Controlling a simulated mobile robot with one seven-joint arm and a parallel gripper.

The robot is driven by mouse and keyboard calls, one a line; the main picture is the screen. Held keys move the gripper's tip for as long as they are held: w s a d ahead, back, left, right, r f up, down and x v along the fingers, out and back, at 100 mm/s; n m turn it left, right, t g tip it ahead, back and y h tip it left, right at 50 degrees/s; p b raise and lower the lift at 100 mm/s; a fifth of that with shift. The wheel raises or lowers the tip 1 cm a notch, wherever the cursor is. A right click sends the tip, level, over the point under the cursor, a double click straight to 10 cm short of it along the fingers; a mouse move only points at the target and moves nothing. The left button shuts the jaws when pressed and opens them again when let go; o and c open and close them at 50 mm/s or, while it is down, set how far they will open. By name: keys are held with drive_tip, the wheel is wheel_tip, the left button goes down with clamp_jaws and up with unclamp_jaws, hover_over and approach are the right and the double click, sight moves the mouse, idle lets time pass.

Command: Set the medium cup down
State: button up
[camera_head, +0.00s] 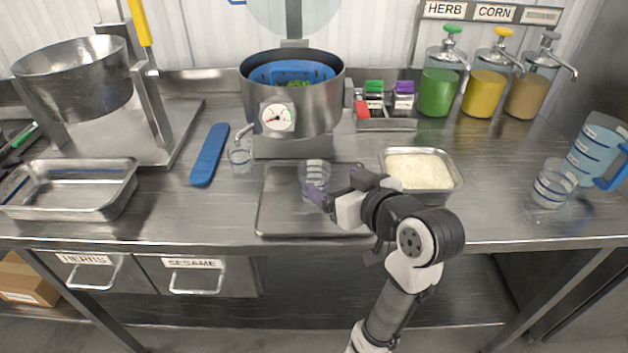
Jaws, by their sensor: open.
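A clear cup with markings (315,172) stands upright on the metal tray (275,215) in the middle of the counter; from its size it looks like the medium cup. My gripper (334,184) is at the cup's right side, its jaws open, with one finger in front of the cup and the other at its right. Whether a finger touches the cup cannot be told. A smaller clear cup (240,157) stands left of the tray, and a larger clear cup (553,184) stands at the right.
A pan of rice (455,178) sits right of the tray, close behind my arm. A blue-handled measuring jug (597,150) stands at the far right. A pot with a dial (325,112) stands behind the tray. A blue utensil (209,155) lies at left. The tray's front left is bare.

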drive_tip(key=s+d+f, duration=0.1)
drive_tip(key=d, duration=0.1)
drive_tip(key=p, duration=0.1)
approach(307, 173)
drive_tip(key=shift+w+a+f+g, duration=0.2)
drive_tip(key=shift+w+a, duration=0.1)
drive_tip(key=shift+w, duration=0.2)
drive_tip(key=shift+w+a+f+g, duration=0.2)
drive_tip(key=shift+w+a, duration=0.1)
drive_tip(key=shift+w, duration=0.15)
drive_tip(key=shift+p+x, duration=0.9)
drive_tip(key=shift+x, duration=1.85)
drive_tip(key=shift+w+d+r, duration=0.1)
drive_tip(key=shift+r, duration=0.1)
drive_tip(key=shift+c, duration=0.4)
drive_tip(key=c, duration=1.1)
drive_tip(key=shift+o, duration=0.2)
